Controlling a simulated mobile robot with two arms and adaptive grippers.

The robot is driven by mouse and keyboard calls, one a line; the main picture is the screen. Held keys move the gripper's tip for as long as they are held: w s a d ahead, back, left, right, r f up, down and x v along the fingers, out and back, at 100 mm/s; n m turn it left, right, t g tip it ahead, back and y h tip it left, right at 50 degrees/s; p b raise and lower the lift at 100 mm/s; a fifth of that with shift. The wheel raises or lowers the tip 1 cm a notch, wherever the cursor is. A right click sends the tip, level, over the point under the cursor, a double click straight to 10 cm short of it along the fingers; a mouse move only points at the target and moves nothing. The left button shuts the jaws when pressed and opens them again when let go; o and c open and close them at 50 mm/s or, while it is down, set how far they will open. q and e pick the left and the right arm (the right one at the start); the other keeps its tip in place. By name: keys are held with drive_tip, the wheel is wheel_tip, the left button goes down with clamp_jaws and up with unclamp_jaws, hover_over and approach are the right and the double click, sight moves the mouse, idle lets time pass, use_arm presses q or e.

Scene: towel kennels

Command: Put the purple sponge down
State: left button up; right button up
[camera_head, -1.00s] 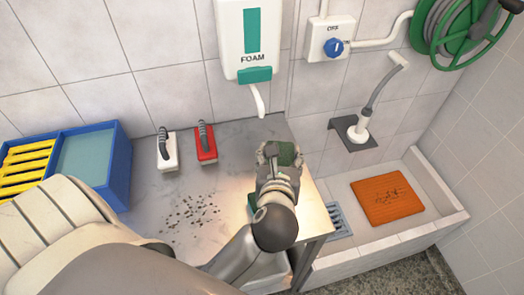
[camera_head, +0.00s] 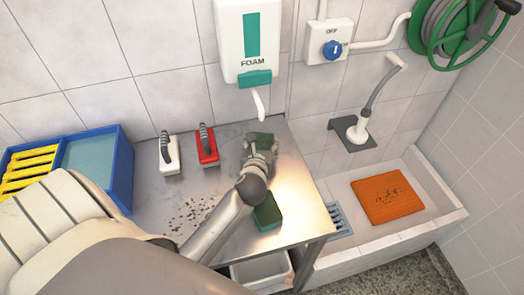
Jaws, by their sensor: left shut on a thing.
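My left gripper (camera_head: 262,146) is over the back part of the steel counter (camera_head: 160,208), below the foam dispenser's spout. It is shut on a dark green sponge (camera_head: 265,138), partly hidden by the fingers. I cannot tell whether the sponge touches the counter. I see no purple sponge. A second green block, like a sponge with a darker top (camera_head: 267,211), lies on the counter near its right edge, beside my forearm. My right gripper is not in view.
A white brush (camera_head: 169,155) and a red brush (camera_head: 207,146) stand left of my gripper. A blue tub (camera_head: 118,160) with a yellow rack (camera_head: 30,166) is farther left. Dark specks (camera_head: 190,212) lie mid-counter. An orange mat (camera_head: 387,197) lies in the white basin (camera_head: 440,222) at right.

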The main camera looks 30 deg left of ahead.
use_arm(q)
wheel_tip(320, 180, down, 3)
drive_tip(key=shift+f, duration=0.1)
drive_tip(key=o, duration=0.7)
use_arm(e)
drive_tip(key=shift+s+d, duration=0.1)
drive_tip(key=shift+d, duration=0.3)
use_arm(q)
drive_tip(key=v, duration=1.2)
drive_tip(key=shift+r+b, duration=0.25)
drive_tip(key=shift+b, duration=0.15)
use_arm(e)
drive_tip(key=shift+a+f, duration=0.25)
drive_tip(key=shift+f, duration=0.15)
use_arm(q)
drive_tip(key=shift+r, duration=0.1)
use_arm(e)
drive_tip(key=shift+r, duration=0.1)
